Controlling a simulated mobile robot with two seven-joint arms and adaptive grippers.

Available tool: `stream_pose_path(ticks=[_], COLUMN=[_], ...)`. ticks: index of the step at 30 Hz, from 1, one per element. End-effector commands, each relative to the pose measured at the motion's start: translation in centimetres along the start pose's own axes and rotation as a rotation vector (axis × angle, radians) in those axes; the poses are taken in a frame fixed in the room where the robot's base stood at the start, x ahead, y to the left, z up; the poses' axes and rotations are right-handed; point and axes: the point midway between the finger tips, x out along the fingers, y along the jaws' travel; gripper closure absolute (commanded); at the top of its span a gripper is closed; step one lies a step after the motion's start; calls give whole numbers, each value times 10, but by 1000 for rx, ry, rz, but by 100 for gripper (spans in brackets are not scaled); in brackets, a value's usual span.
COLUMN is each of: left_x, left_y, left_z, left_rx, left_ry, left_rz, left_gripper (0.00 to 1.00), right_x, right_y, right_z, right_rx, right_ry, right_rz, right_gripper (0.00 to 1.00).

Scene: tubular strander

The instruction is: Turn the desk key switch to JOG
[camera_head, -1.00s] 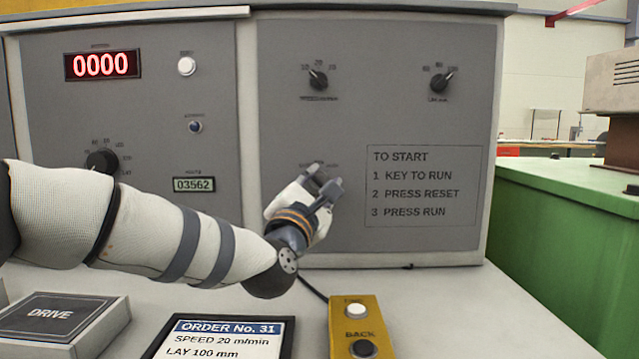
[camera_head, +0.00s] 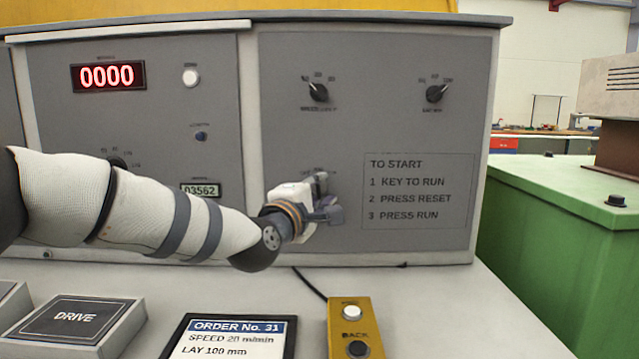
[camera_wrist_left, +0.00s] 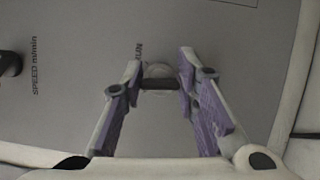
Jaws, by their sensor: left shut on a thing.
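The desk key switch (camera_wrist_left: 158,84) shows in the left wrist view as a dark bar on a pale round base, lying crosswise between my fingertips. The word RUN is printed on the panel just above and left of it there; I see no other position word clearly. My left gripper (camera_head: 325,197) is at the lower part of the right grey panel, left of the start instructions. In the left wrist view my left gripper (camera_wrist_left: 160,84) has a fingertip at each end of the bar and is shut on it. In the head view the gripper hides the switch. My right gripper is not in view.
Two black rotary knobs (camera_head: 318,92) (camera_head: 436,93) sit higher on this panel. The TO START text (camera_head: 418,192) is at its right. A yellow button box (camera_head: 352,335), an order display (camera_head: 230,340) and a DRIVE block (camera_head: 78,318) lie on the desk below. A green cabinet (camera_head: 560,220) stands right.

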Motion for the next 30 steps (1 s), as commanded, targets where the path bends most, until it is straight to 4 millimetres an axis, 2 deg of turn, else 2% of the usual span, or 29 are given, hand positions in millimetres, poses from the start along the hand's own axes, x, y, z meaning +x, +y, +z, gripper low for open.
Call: stream_pose_path(ticks=[1,9,24,25,27,30], left_x=[0,0,0,0,0,0], left_y=[4,2,0,0,0,0], left_z=[0,0,0,0,0,0], left_rx=[20,94,109,109,109,109], left_ry=[1,1,1,1,1,1], left_rz=[-4,-35,-44,-44,-44,-44], left_gripper=[100,100,100,68,52,52], right_x=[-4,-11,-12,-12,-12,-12], right_y=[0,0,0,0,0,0], right_z=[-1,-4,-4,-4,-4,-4], right_rx=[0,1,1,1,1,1], right_ry=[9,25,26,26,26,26], right_rz=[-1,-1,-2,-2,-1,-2], right_gripper=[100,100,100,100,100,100])
